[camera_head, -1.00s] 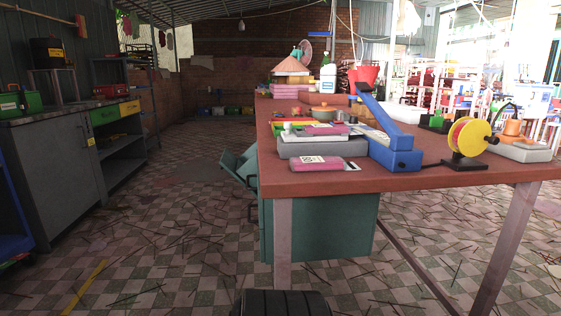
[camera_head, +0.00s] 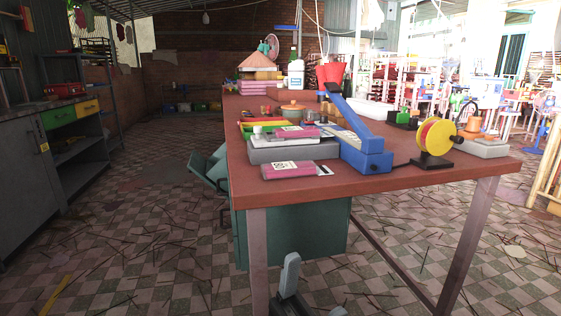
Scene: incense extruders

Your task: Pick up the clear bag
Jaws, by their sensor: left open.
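No plainly clear bag can be made out. A flat pink packet with a white printed label (camera_head: 293,170) lies at the near left edge of the red-brown table (camera_head: 400,186). A similar pink packet (camera_head: 297,132) lies on a grey box (camera_head: 292,151) just behind it. I cannot tell whether either is wrapped in a clear bag. My left gripper (camera_head: 289,284) shows at the bottom centre, low in front of the table and apart from everything on it. It is open and empty, partly cut off by the frame. My right gripper is out of view.
A blue lever device (camera_head: 366,158) stands right of the packets, and a yellow-and-red spool (camera_head: 435,137) stands farther right. Teal drawers (camera_head: 300,232) and table legs (camera_head: 258,250) are below. Tiled floor (camera_head: 130,250) scattered with sticks lies open to the left.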

